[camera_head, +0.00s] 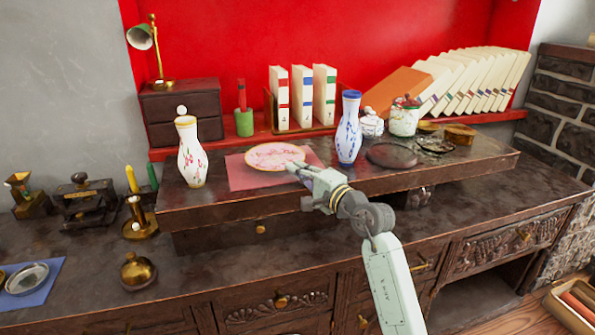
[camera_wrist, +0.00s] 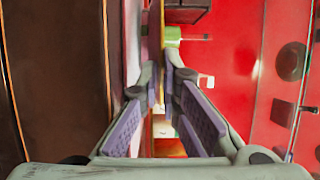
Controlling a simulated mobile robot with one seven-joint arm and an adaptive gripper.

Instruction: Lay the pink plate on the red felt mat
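The pink plate (camera_head: 275,155) has a patterned face and a gold rim. In the head view it is over the back part of the red felt mat (camera_head: 247,180), which lies flat on the raised wooden shelf. My gripper (camera_head: 298,168) is at the plate's near right rim, with its fingers shut on that rim. In the wrist view the plate (camera_wrist: 156,35) shows edge-on as a thin strip between my fingertips (camera_wrist: 162,78). The plate looks roughly level. I cannot tell whether its underside touches the mat.
A white floral vase (camera_head: 192,155) stands left of the mat, and a blue-and-white vase (camera_head: 348,130) stands close at its right. Upright books (camera_head: 302,97) and a green pot (camera_head: 243,123) are behind. A dark round dish (camera_head: 391,155) lies further right.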

